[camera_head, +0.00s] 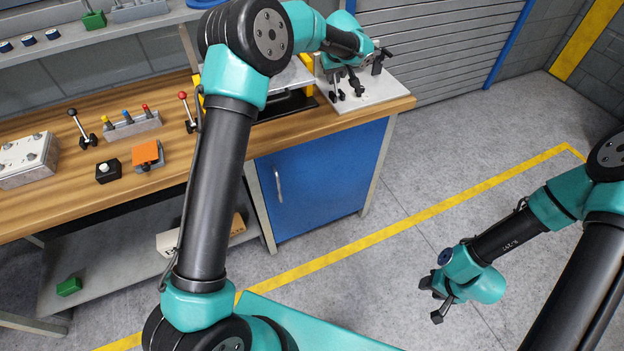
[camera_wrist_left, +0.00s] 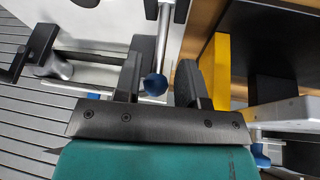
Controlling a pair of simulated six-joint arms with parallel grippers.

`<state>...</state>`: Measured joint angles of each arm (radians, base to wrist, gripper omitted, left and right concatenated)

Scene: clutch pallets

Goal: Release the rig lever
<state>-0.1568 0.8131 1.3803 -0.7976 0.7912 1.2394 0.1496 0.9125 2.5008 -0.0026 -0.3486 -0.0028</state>
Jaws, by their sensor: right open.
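My left gripper (camera_head: 346,84) is over the white base plate (camera_head: 385,92) of the rig at the right end of the bench. In the left wrist view the lever (camera_wrist_left: 163,38) is a metal rod with a blue ball knob (camera_wrist_left: 155,85). The knob shows between the two dark fingers of my left gripper (camera_wrist_left: 160,75), closer to the left finger. A gap shows between the knob and the right finger, so the gripper looks open around it. In the head view the lever is mostly hidden by my gripper. My right gripper (camera_head: 438,298) is open and empty above the floor.
A yellow post (camera_wrist_left: 221,65) stands close beside my left gripper. The floor at right is clear.

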